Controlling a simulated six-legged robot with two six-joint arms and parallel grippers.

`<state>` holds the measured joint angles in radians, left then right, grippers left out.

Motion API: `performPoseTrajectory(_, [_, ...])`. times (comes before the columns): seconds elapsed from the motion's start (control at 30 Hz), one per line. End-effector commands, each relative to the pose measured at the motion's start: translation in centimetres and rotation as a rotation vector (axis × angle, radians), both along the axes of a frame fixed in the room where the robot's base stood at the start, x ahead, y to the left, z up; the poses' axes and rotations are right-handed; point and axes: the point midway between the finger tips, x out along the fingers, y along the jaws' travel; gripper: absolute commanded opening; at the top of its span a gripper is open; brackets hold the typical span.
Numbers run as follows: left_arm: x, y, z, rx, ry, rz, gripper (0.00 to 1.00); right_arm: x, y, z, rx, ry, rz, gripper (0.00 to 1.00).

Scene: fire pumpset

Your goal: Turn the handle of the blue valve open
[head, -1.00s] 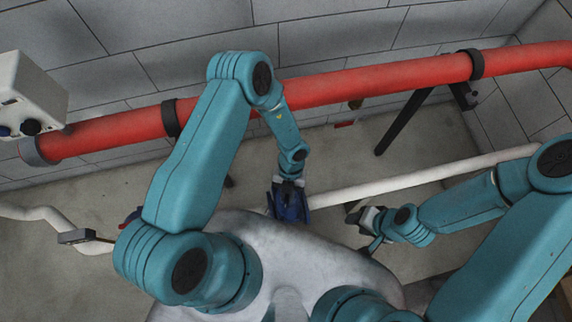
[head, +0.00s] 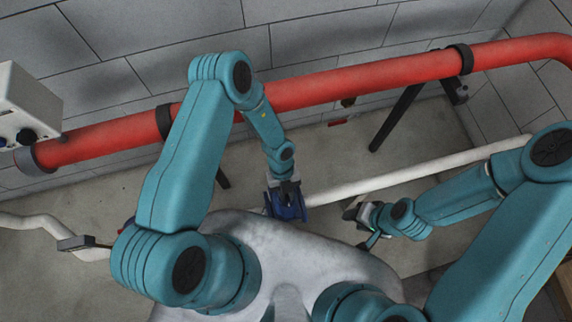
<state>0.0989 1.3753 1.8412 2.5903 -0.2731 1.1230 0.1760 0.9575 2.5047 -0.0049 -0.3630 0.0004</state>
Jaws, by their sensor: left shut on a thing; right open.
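The blue valve (head: 291,213) sits on the white pipe at the centre of the head view, just beyond my body's front edge. My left arm reaches down to it from above. My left gripper (head: 287,193) is at the valve's top and shut on its handle. The gripper and arm cover most of the handle, so its exact angle cannot be told. My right gripper (head: 362,222) is to the right of the valve, apart from it, open and empty, just below the white pipe.
The white pipe (head: 415,175) runs from the valve toward the right. A thick red pipe (head: 350,82) crosses behind along the grey block wall, with a black support leg (head: 396,118). A white box (head: 25,100) is at the far left.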

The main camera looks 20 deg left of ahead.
Motion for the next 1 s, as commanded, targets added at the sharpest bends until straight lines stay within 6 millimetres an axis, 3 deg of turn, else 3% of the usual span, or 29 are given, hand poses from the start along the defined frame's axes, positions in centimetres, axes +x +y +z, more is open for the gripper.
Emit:
performPoseTrajectory(0.23, [0.0, 0.0, 0.0, 0.0, 0.001, 0.005, 0.0, 0.0, 0.0, 0.0, 0.0, 0.0, 0.0, 0.43])
performPoseTrajectory(0.27, [0.0, 0.0, 0.0, 0.0, 0.001, 0.005, 0.27, 0.0, 0.0, 0.0, 0.0, 0.0, 0.0, 0.43])
performPoseTrajectory(0.3, [0.0, 0.0, 0.0, 0.0, 0.001, 0.005, 0.4, 0.0, 0.0, 0.0, 0.0, 0.0, 0.0, 0.43])
performPoseTrajectory(0.33, [0.0, 0.0, 0.0, 0.001, 0.002, 0.004, 0.43, 0.0, 0.0, 0.0, 0.0, 0.0, 0.0, 0.43])
performPoseTrajectory(0.67, [0.2, 0.1, 0.4, 0.001, 0.0, 0.002, 0.43, 0.0, 0.0, 0.0, 0.0, 0.0, 0.0, 0.43])
performPoseTrajectory(1.0, [2.0, 1.3, 5.6, 0.001, -0.003, 0.004, 0.43, 0.0, 0.0, -0.2, 0.0, 0.0, 0.0, 0.43])
